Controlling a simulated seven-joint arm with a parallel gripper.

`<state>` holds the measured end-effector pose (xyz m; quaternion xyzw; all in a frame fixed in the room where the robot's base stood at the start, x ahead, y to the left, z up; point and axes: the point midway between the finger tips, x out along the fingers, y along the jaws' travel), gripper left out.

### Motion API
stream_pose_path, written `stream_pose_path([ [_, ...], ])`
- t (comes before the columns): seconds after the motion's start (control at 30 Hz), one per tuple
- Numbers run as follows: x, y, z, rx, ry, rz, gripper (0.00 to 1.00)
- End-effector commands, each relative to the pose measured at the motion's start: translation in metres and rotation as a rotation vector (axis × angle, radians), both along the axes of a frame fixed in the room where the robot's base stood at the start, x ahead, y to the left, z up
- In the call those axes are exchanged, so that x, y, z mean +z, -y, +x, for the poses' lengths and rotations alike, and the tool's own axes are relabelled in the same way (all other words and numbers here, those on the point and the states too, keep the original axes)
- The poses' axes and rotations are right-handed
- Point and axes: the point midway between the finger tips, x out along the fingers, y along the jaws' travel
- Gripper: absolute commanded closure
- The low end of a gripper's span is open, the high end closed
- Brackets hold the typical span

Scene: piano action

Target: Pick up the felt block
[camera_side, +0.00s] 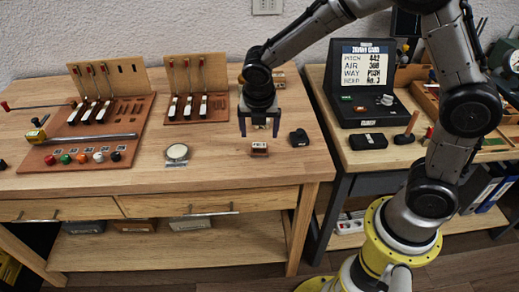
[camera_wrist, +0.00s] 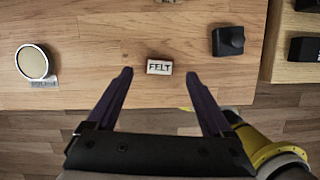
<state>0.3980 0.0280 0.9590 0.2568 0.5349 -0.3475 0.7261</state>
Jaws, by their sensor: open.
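The felt block (camera_wrist: 159,67) is a small block with a white label reading FELT, lying on the wooden bench top. In the side view the felt block (camera_side: 259,149) looks reddish-brown with a pale label and sits near the front edge. My gripper (camera_side: 259,132) points down above the block, with a finger on each side. In the wrist view my gripper (camera_wrist: 158,76) has its two dark purple fingers spread wide, with the block between and slightly beyond the tips. The gripper is open and holds nothing.
A black block (camera_wrist: 228,40) lies right of the felt block. A round pale disc (camera_wrist: 33,63) lies to its left. Boards with hammer-like parts (camera_side: 95,110) stand left on the bench (camera_side: 180,189). A black sign case (camera_side: 362,88) is on the neighbouring table. Bare wood surrounds the block.

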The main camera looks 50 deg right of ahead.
Motion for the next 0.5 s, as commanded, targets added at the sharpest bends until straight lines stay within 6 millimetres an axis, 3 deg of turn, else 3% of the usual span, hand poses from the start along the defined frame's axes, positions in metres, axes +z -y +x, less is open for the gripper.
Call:
stream_pose_path([
  [0.3, -0.041, 0.005, 0.003, -0.001, -0.005, -0.002, 0.15],
  [0.5, -0.051, 0.007, 0.005, 0.000, -0.002, -0.001, 0.15],
])
